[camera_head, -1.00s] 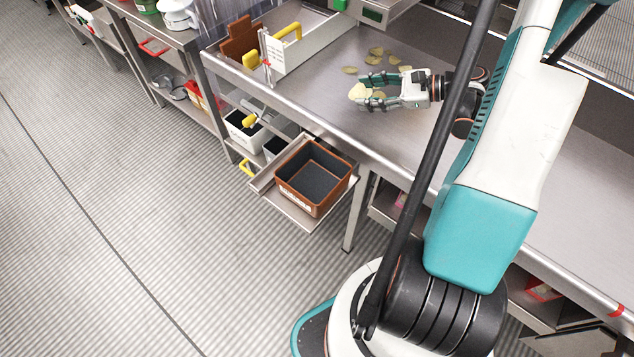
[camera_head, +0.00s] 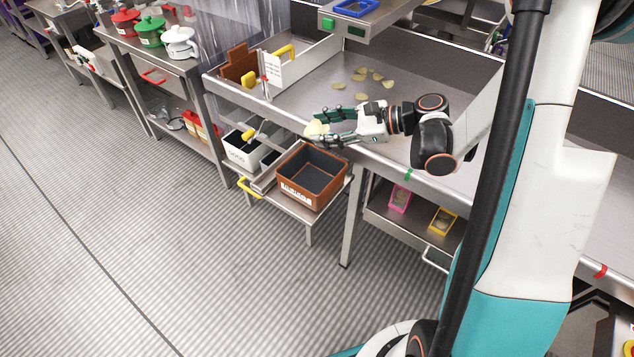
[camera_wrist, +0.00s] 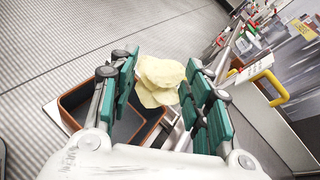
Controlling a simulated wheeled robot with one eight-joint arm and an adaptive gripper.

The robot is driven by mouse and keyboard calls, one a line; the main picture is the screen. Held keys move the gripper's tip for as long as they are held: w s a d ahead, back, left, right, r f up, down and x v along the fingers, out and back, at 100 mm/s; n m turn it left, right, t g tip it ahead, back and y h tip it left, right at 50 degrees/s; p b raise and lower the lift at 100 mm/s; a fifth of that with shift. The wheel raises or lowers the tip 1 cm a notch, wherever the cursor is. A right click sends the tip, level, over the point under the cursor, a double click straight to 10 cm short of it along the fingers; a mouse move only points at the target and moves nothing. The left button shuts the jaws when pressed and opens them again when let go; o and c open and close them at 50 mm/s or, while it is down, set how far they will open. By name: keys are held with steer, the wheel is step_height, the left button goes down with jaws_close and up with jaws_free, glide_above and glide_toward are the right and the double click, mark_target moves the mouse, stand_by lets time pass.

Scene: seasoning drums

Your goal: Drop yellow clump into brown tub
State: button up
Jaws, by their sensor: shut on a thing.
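The yellow clump (camera_wrist: 160,80), a stack of pale yellow chip-like pieces, is held between the green fingers of my gripper (camera_wrist: 162,88) in the wrist view. In the head view the clump (camera_head: 316,129) shows at the fingertips of my gripper (camera_head: 320,127), by the front edge of the table. The brown tub (camera_head: 334,190) stands on a low pull-out shelf below, its dark inside showing no contents. In the wrist view the tub's rim (camera_wrist: 72,101) shows below and left of the clump, partly hidden by my gripper.
Several loose yellow pieces (camera_head: 361,97) lie on the metal table (camera_head: 300,95). A white bin (camera_head: 240,151) stands left of the tub. Floor in front of the tub is clear.

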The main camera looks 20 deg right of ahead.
steer(key=shift+f+b, duration=1.5)
steer(key=shift+f, duration=1.25)
steer(key=o, duration=0.8)
steer(key=shift+c, duration=0.2)
steer(key=v, duration=1.2)
